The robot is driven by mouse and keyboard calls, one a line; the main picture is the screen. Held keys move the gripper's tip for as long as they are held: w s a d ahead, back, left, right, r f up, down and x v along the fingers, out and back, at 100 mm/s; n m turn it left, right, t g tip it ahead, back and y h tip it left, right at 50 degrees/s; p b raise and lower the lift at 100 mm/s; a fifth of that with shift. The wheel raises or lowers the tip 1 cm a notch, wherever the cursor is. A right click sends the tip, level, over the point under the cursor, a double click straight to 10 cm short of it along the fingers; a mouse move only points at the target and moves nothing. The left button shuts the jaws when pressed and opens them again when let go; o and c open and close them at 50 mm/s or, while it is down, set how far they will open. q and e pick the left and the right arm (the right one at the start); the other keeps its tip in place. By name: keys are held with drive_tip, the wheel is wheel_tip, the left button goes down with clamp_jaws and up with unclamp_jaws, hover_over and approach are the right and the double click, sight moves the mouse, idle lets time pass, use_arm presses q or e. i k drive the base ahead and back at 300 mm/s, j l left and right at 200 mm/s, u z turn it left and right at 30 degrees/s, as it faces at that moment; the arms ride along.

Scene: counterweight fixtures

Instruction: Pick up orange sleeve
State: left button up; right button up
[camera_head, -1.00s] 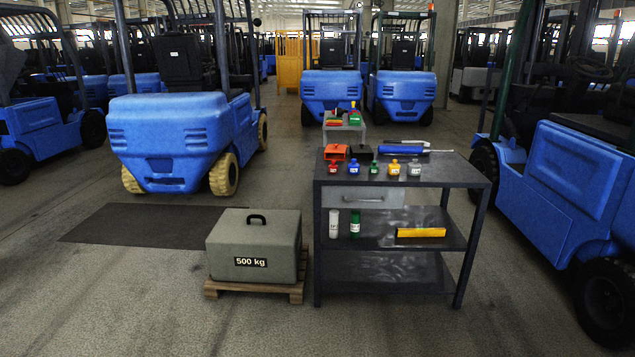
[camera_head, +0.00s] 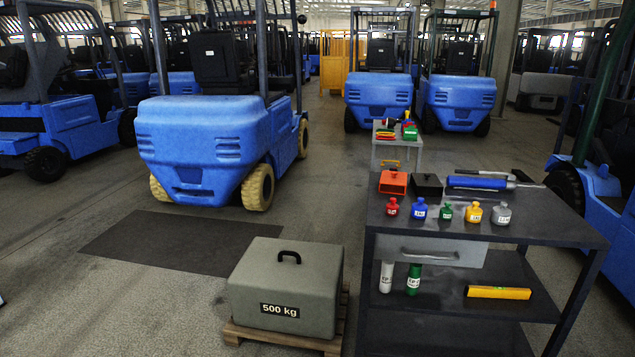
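The orange sleeve (camera_head: 393,182) is a small hollow-looking orange block. It sits on the dark top of the workbench (camera_head: 540,226), near the back left corner. A black block (camera_head: 428,186) of similar size stands just to its right. Neither of my grippers shows in the head view. A tiny pale bit at the far left edge is too small to identify.
A row of small colored weights (camera_head: 445,212) stands in front of the sleeve, and a blue cylindrical tool (camera_head: 477,183) lies to its right. A 500 kg block (camera_head: 285,285) on a pallet stands left of the bench. Forklifts (camera_head: 203,145) stand around.

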sight(391, 183)
drive_tip(key=i+z, duration=0.3)
drive_tip(key=i, duration=0.35)
drive_tip(key=i+j+z, duration=0.25)
drive_tip(key=i, duration=0.4)
drive_tip(key=i+z, duration=0.4)
drive_tip(key=i, duration=0.15)
drive_tip(key=i+j+z, duration=0.1)
drive_tip(key=i+z, duration=0.3)
drive_tip(key=i, duration=0.2)
